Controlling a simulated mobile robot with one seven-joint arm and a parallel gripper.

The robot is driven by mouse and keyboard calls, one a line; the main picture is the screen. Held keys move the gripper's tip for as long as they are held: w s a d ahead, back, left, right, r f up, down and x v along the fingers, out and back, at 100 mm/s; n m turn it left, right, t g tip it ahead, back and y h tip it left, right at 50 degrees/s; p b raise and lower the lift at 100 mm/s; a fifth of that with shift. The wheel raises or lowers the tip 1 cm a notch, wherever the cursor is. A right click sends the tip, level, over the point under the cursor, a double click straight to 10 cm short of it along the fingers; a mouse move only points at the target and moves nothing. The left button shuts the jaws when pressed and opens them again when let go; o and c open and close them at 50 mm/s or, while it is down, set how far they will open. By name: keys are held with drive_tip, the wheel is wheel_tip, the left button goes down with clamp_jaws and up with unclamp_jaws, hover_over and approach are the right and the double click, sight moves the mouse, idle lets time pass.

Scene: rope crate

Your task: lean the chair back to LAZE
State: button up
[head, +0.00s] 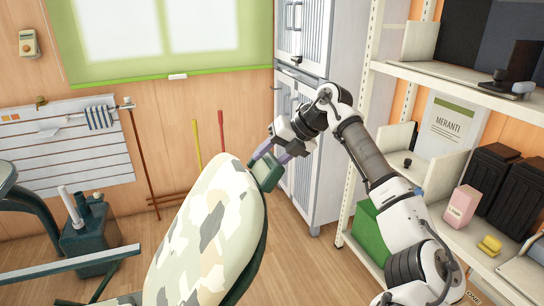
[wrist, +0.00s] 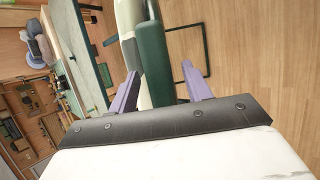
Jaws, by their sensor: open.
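The chair's camouflage-patterned back (head: 208,235) stands tilted in the lower middle of the head view. A dark green block (head: 266,172) sits at its upper right edge. My gripper (head: 273,155) is at this block, with its purple fingers open. In the wrist view the dark green part (wrist: 153,55) reaches in between the spread fingers of my gripper (wrist: 162,88), with a finger on each side. The pale chair back (wrist: 130,40) shows beside it. I cannot tell whether the fingers touch the block. No LAZE marking is readable.
A dark green desk-like piece (head: 75,277) with a canister stands at the lower left. A grey-white cabinet (head: 299,110) is behind my arm. White shelving (head: 452,85) with boxes and a green crate (head: 370,232) stands to the right. Wooden floor shows between chair and cabinet.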

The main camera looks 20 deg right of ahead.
drive_tip(key=b+v, duration=0.1)
drive_tip(key=v, duration=1.3)
drive_tip(key=shift+f, duration=0.1)
